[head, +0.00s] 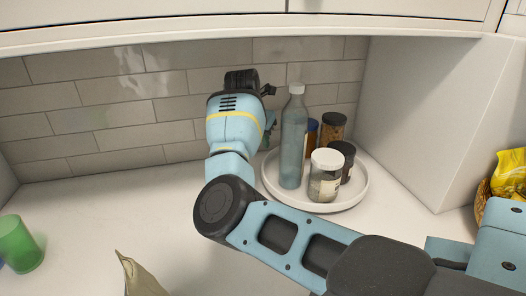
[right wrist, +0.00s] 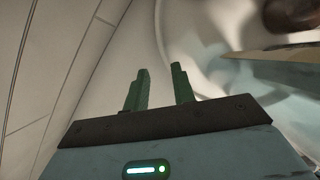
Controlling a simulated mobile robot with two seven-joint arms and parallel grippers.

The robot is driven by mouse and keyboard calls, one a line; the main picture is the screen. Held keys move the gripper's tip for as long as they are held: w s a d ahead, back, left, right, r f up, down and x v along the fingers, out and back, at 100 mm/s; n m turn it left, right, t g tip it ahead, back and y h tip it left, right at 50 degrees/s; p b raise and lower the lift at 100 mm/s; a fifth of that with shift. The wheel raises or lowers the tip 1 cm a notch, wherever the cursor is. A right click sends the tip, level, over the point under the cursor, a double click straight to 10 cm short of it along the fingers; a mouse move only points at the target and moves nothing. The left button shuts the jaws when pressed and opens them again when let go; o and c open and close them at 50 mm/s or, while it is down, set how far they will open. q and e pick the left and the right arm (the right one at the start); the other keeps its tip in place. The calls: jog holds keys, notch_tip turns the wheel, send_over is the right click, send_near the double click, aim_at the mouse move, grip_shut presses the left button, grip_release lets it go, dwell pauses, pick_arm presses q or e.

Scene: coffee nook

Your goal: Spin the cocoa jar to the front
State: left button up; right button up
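A round white turntable (head: 335,206) stands in the corner, carrying a tall blue-grey bottle (head: 292,145), a white-lidded glass jar (head: 325,185) at the front, a dark-lidded jar (head: 348,160), a jar with brown contents (head: 332,130) at the back and a partly hidden blue container (head: 311,138). The brown jar may be the cocoa jar; I read no label. My right gripper (head: 268,91) is behind and left of the bottle, near the backsplash. In the right wrist view its fingers (right wrist: 160,68) are apart with nothing between them. My left gripper is out of view.
A green cup (head: 20,245) stands at the left, and a beige bag-like object (head: 138,275) at the front. A basket with a yellow packet (head: 510,172) is at the right. Tiled wall, right side panel and overhead cabinet enclose the nook. The left counter is mostly clear.

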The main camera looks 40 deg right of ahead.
aim_at(266, 160)
jog(key=x, duration=0.7)
jog(key=shift+d+f, duration=0.15)
jog(key=shift+f, duration=0.2)
grip_shut()
